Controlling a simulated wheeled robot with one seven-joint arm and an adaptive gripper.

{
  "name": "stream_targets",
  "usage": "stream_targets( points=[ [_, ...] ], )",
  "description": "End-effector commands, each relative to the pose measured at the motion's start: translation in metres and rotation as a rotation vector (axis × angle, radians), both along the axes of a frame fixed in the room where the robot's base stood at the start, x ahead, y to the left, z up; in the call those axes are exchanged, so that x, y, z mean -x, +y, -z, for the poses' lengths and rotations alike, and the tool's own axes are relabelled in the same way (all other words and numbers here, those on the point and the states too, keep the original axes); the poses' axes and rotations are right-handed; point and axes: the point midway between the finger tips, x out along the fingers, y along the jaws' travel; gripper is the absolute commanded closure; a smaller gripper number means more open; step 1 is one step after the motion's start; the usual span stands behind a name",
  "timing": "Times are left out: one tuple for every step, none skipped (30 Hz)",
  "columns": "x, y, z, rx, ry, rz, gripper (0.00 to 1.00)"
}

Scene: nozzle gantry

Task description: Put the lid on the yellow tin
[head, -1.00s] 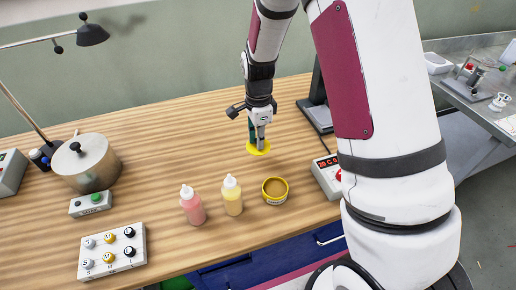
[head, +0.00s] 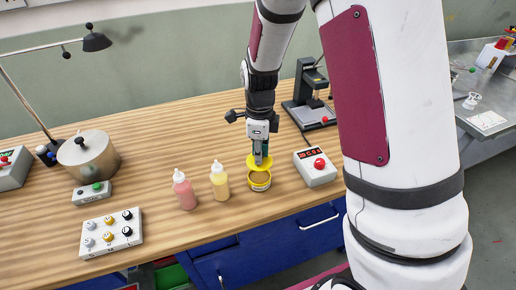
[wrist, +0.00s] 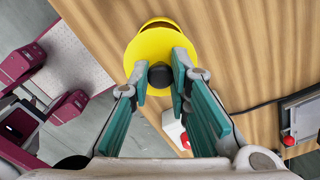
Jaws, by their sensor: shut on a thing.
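The yellow tin (head: 260,184) stands open on the wooden bench near its front edge, with a brownish inside showing. My gripper (head: 259,158) is shut on the yellow lid (head: 252,163) by its dark knob. In the wrist view the knob (wrist: 160,76) sits between the green finger pads of my gripper (wrist: 160,80), and the lid (wrist: 150,50) spreads beyond them. The lid is above the tin and slightly toward its back. Part of the tin (wrist: 158,22) shows past the lid's edge; the rest is hidden. Whether lid and rim touch, I cannot tell.
A yellow bottle (head: 219,181) and a pink bottle (head: 184,190) stand left of the tin. A box with a red button and display (head: 315,168) stands close on the right. A dark press-like stand (head: 309,100) is behind. Bench behind the bottles is clear.

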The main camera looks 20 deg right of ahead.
Motion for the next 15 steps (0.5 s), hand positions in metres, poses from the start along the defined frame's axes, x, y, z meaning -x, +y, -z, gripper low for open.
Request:
stream_targets(
  points=[
    [-0.001, 0.0, 0.006, 0.0, 0.001, 0.0, 1.0],
    [-0.001, 0.0, 0.008, 0.0, 0.001, 0.0, 1.0],
    [-0.001, -0.001, 0.012, 0.0, 0.001, 0.0, 1.0],
    [-0.001, -0.001, 0.015, 0.0, 0.001, 0.0, 1.0],
    [-0.002, -0.001, 0.017, 0.0, 0.001, 0.0, 1.0],
    [-0.002, 0.0, 0.021, 0.0, 0.001, 0.0, 1.0],
    [-0.002, 0.0, 0.024, 0.0, 0.001, -0.001, 1.0],
    [-0.002, 0.0, 0.027, 0.0, 0.001, -0.001, 1.0],
    [-0.002, 0.0, 0.03, 0.0, 0.001, -0.001, 1.0],
    [-0.002, 0.0, 0.033, 0.0, 0.001, -0.002, 1.0],
    [-0.002, 0.0, 0.036, 0.0, 0.001, -0.002, 1.0],
    [-0.002, 0.0, 0.039, 0.0, 0.001, -0.002, 1.0],
    [-0.001, 0.0, 0.041, 0.0, 0.001, -0.002, 1.0],
    [-0.001, 0.0, 0.043, 0.0, 0.001, -0.002, 1.0],
    [-0.001, 0.0, 0.046, 0.0, 0.001, -0.003, 1.0]
  ],
)
